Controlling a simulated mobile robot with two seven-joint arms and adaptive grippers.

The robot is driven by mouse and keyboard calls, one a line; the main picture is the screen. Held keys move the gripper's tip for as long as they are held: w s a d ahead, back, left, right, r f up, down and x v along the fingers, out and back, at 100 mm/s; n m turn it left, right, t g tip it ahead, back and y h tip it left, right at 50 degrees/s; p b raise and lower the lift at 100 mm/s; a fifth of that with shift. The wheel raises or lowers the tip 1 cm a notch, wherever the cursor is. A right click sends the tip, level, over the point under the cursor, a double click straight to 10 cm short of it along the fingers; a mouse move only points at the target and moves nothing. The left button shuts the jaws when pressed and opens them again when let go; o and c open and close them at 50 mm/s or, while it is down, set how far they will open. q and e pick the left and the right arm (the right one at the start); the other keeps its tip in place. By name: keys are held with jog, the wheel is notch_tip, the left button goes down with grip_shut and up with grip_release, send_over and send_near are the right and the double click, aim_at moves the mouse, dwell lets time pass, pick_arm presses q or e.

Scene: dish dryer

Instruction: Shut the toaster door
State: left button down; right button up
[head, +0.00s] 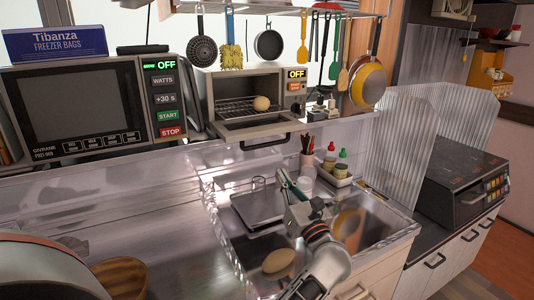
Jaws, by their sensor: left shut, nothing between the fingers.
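The toaster (203,92) is a small oven on the shelf above the sink. Its door (246,127) is open and hangs down at the front, with a dark handle (265,143) along its lower edge. A brown roll-like item (261,103) lies on the wire rack inside. My left gripper (284,178) is shut and empty, over the sink area, below and slightly right of the door handle and apart from it. My right gripper is not in view.
A microwave (75,105) with a freezer bag box (56,43) on it stands left of the toaster. Utensils and pans (268,44) hang above. Sauce bottles (341,158) stand right of my gripper, and a metal sink (388,228) lies below. The left counter (150,235) is partly clear.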

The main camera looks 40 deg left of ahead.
aim_at(258, 133)
pick_arm(q)
jog(key=w+a+r+n+g+p, duration=0.1)
jog(key=w+a+r+n+p, duration=0.1)
jog(key=w+a+r, duration=0.3)
jog(key=a, duration=0.4)
jog(key=shift+a+r+g, duration=0.15)
jog(key=shift+r+g, duration=0.15)
jog(key=shift+r, duration=0.05)
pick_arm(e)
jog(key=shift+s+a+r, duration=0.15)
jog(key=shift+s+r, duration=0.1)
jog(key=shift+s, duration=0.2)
